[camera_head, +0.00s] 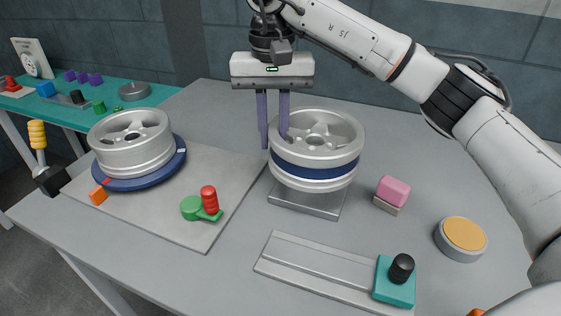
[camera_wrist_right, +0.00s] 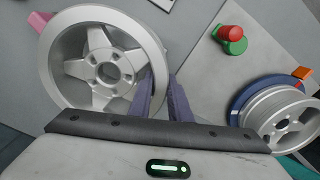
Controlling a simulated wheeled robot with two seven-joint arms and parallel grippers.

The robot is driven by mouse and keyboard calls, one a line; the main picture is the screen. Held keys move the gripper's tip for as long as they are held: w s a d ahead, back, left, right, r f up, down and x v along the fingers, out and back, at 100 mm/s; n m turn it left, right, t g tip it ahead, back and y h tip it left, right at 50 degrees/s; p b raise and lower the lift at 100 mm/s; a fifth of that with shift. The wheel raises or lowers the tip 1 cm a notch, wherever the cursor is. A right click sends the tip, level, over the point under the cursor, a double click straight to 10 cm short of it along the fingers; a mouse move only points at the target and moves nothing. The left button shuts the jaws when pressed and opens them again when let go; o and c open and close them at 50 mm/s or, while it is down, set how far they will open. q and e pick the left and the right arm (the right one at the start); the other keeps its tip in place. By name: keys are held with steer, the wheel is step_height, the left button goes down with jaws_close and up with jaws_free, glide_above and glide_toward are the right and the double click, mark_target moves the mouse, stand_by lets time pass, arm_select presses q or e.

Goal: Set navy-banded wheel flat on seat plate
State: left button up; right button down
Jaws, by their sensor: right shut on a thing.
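The navy-banded wheel (camera_head: 316,174) is silver with a dark blue band and lies with its spoked face up over the grey seat plate (camera_head: 308,206). It looks about level. I cannot tell whether its underside touches the plate, because the wheel hides most of it. My right gripper (camera_head: 273,143) points down at the wheel's left rim, one finger outside and one inside, shut on the rim wall. In the right wrist view the wheel's spoked face (camera_wrist_right: 72,68) fills the left, with the fingers (camera_wrist_right: 166,85) at its rim. My left gripper is not in view.
Another silver wheel (camera_head: 132,142) sits on a blue disc (camera_head: 150,180) on a grey mat at left. A red-and-green piece (camera_head: 208,200), pink block (camera_head: 393,190), orange-topped round tin (camera_head: 461,238) and grey rail with teal slider (camera_head: 395,286) stand around the plate.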

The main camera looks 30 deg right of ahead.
steer(key=shift+f, duration=3)
steer(key=shift+f, duration=0.1)
steer(key=c, duration=1.6)
jaws_free()
steer(key=shift+f, duration=0.1)
steer(key=shift+c, duration=0.2)
step_height(320, 180, up, 12)
steer(key=shift+r+p, duration=0.2)
steer(key=shift+p, duration=0.35)
steer(key=shift+f, duration=0.1)
